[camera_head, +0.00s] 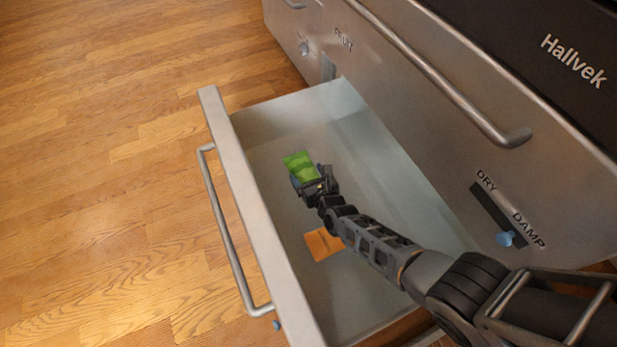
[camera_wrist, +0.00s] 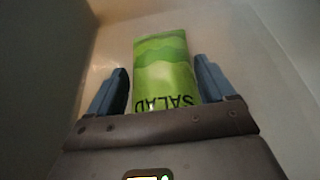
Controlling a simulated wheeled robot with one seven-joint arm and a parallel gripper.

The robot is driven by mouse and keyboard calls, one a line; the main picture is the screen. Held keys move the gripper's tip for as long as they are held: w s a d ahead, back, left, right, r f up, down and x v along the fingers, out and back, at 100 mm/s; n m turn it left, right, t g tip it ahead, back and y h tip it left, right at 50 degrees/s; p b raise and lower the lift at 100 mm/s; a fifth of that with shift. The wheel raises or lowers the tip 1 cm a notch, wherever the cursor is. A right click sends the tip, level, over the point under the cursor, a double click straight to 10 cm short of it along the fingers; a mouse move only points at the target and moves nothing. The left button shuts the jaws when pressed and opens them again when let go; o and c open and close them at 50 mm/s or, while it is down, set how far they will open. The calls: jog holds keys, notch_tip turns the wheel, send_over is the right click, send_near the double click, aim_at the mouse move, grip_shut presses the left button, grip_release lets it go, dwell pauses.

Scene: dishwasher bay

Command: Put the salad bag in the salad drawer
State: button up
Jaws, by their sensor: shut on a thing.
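The green salad bag (camera_head: 299,163) is in my gripper (camera_head: 308,182), over the inside of the pulled-out drawer (camera_head: 228,150). In the wrist view the bag (camera_wrist: 165,72), with "SALAD" printed on it, sits between the two blue-grey fingers of my gripper (camera_wrist: 161,75), which is shut on it. The pale drawer floor shows beyond the bag. I cannot tell whether the bag touches the floor. The bag's lower end is hidden by the gripper body.
An orange packet (camera_head: 323,243) lies on the drawer floor below my arm. The drawer's front has a long bar handle (camera_head: 228,235). The steel cabinet face (camera_head: 430,130) rises behind, with a "FRUIT" label and a DRY/DAMP slider (camera_head: 505,238). The drawer's far left part is empty.

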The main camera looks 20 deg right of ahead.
jog(key=o, duration=1.1)
jog(key=shift+c, duration=0.2)
jog(key=p+v, duration=0.2)
jog(key=v, duration=0.1)
jog(key=p+v, duration=0.5)
jog(key=v, duration=0.1)
jog(key=shift+s+r, duration=0.1)
jog(key=shift+r, duration=0.3)
jog(key=shift+s+r+p, duration=0.2)
jog(key=shift+s+p, duration=0.5)
jog(key=shift+p, duration=0.4)
jog(key=shift+s+p, duration=0.5)
jog(key=shift+s, duration=0.1)
